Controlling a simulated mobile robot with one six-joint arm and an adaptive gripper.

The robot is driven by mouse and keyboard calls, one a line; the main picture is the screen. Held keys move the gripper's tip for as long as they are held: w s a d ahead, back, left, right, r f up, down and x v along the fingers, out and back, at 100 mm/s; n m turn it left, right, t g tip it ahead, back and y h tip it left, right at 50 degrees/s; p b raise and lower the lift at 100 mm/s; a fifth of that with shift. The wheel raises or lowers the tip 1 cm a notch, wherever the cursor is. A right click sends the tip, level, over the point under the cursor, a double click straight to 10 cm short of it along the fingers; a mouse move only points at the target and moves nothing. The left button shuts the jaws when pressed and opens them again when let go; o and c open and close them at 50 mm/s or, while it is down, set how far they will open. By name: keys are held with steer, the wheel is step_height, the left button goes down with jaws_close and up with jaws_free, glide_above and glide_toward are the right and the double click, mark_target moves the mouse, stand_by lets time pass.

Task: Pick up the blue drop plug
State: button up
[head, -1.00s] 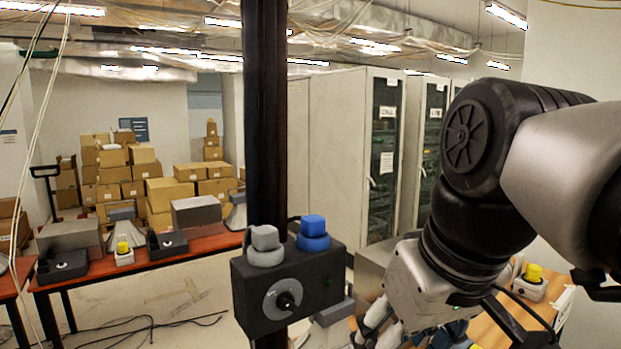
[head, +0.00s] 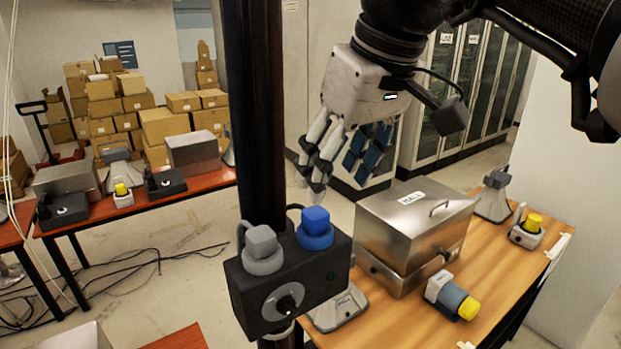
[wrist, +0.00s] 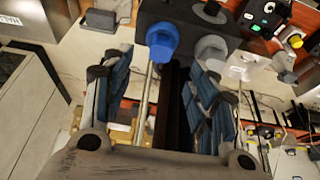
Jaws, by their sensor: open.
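The blue drop plug (head: 314,228) sits on top of a black box (head: 290,285) fixed to a dark post, on the right of a similar grey plug (head: 262,250). My gripper (head: 318,185) is above the blue plug, apart from it, with its fingers pointing down. In the wrist view my gripper (wrist: 160,90) is open and empty. There the blue plug (wrist: 162,40) shows beyond the fingers, left of the grey plug (wrist: 211,48). The plug's lower part is partly hidden in the wrist view.
A dark post (head: 258,130) rises beside the box, left of my gripper. A metal case (head: 415,225) and a yellow-ended device (head: 452,297) stand on the wooden table (head: 400,325) to the right. Another table (head: 200,187) with several devices stands at the left.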

mark_target(317, 213)
steer(key=x, duration=0.9)
steer(key=shift+w+a+r+b, duration=0.1)
steer(key=shift+a+r+b, duration=0.05)
steer(key=shift+a+b, duration=0.15)
steer(key=c, duration=1.2)
steer(key=shift+o, duration=0.2)
steer(key=shift+r, duration=0.15)
